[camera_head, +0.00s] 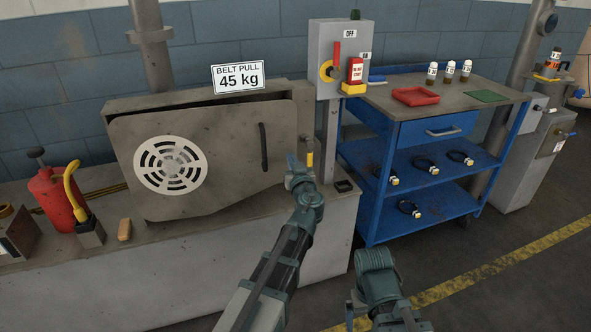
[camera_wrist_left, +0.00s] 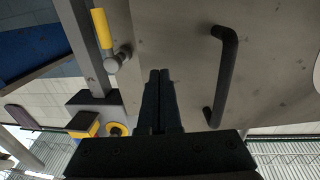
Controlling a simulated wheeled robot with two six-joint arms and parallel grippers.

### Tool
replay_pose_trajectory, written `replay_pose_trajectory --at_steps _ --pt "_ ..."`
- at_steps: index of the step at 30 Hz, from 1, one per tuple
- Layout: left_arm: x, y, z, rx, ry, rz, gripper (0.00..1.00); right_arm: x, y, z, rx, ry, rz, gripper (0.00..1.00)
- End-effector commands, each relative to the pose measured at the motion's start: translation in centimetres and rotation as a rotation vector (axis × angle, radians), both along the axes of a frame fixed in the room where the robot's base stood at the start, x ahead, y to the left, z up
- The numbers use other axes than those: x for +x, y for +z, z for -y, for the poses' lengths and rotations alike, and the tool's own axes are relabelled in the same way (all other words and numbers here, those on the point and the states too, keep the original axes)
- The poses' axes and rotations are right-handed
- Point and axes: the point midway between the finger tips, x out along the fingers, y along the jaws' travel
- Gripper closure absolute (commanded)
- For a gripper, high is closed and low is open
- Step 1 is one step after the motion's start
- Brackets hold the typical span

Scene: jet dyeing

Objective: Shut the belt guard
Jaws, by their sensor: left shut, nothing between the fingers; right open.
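The belt guard (camera_head: 215,135) is a grey-brown panel with a round white vent (camera_head: 170,165) and a black bar handle (camera_head: 263,147). It stands in front of a box-like housing; I cannot tell how wide any gap is. The handle also shows in the left wrist view (camera_wrist_left: 225,80). My left gripper (camera_head: 292,163) is by the guard's right edge, right of the handle. Its fingers (camera_wrist_left: 160,75) are shut and empty, apart from the handle. My right gripper (camera_head: 351,308) is open, low near the bottom edge, partly hidden by its own arm.
A yellow-topped grey fitting (camera_wrist_left: 104,30) is beside my left gripper. A switch box (camera_head: 340,60) on a post stands right of the guard. A blue cart (camera_head: 415,135) is further right. A red oil can (camera_head: 55,200) and a tan block (camera_head: 124,229) sit on the left ledge.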

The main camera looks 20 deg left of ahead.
Motion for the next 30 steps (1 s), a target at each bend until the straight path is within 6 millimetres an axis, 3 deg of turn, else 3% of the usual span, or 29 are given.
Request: replay_pose_trajectory --at_steps 6,21,30 --pt "2.2 0.0 -1.1 0.0 0.0 0.0 1.0 0.0 0.0 0.0 0.0 0.0 0.0 0.0" --pt "2.7 0.0 -1.4 0.0 0.003 0.0 1.0 0.0 0.0 0.0 0.0 0.0 0.0 0.0" --pt "8.3 0.0 -4.0 0.0 0.114 0.0 1.0 0.0 0.0 0.0 0.0 0.0 0.0 0.0"
